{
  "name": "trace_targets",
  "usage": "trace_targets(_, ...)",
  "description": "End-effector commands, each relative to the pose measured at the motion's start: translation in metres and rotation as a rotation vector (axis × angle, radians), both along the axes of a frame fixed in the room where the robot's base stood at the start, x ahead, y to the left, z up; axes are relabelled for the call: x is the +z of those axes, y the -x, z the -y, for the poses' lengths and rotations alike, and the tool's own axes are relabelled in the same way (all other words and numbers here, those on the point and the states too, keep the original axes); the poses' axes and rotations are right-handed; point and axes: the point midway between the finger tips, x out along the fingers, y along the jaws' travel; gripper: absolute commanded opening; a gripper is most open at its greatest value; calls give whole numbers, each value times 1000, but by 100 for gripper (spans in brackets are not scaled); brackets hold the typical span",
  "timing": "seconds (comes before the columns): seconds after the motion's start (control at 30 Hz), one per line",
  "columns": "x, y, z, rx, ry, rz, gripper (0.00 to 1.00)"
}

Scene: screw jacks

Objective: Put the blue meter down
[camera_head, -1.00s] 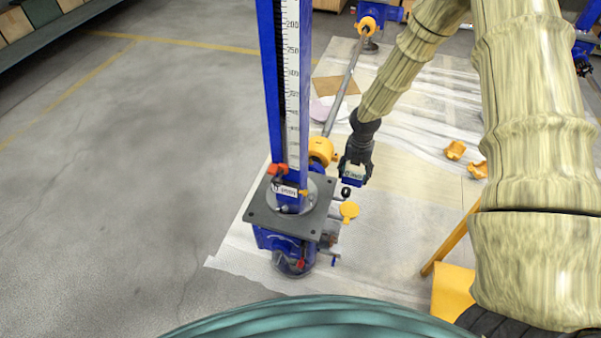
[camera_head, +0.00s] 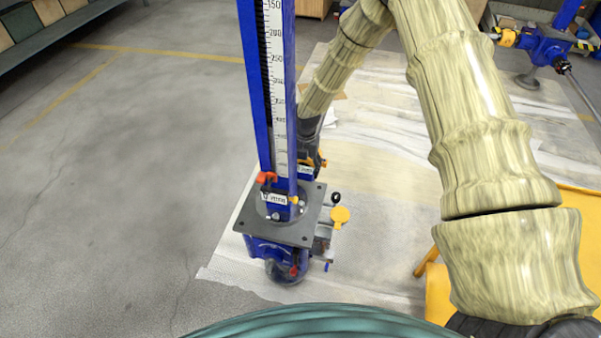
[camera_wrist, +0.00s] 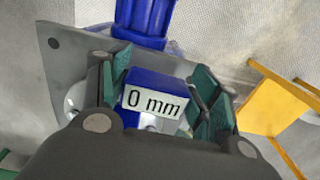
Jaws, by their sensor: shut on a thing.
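The blue meter (camera_wrist: 152,97) is a small blue block with a white face reading "0 mm" in the wrist view. It sits between the two green-padded fingers of my gripper (camera_wrist: 163,80). In the head view my gripper (camera_head: 313,158) is just right of and partly behind the tall blue scaled column (camera_head: 280,90), and little of the meter shows. The column stands on a screw jack's dark grey square top plate (camera_head: 300,232). In the wrist view the plate lies beneath the meter; I cannot tell whether they touch.
The jack's blue body (camera_head: 262,248) stands on a whitish sheet (camera_head: 375,262). A yellow round piece (camera_head: 340,215) sticks out at its right. A yellow frame (camera_head: 424,262) is at the right, and another blue jack (camera_head: 545,48) at the back right. The grey floor (camera_head: 150,170) at left is clear.

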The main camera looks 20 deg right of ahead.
Motion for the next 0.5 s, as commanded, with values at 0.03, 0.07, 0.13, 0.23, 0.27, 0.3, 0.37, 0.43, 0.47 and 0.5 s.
trace_targets(0.03, 0, -2, -2, 0, 1, 1, 29)
trace_targets(0.07, 0, -3, -3, -1, 1, 1, 29)
trace_targets(0.13, -1, -5, -4, -1, 1, 1, 29)
trace_targets(0.23, -2, -8, -9, 0, 0, 0, 29)
trace_targets(0.27, -2, -10, -12, 0, 0, 0, 29)
trace_targets(0.3, -2, -13, -16, 1, 1, -1, 29)
trace_targets(0.37, -13, -11, -14, 0, 1, -2, 29)
trace_targets(0.43, -24, -11, -14, 0, 2, -3, 29)
trace_targets(0.47, -27, -11, -14, -1, 1, -2, 29)
trace_targets(0.5, -32, -11, -14, -1, 1, -2, 29)
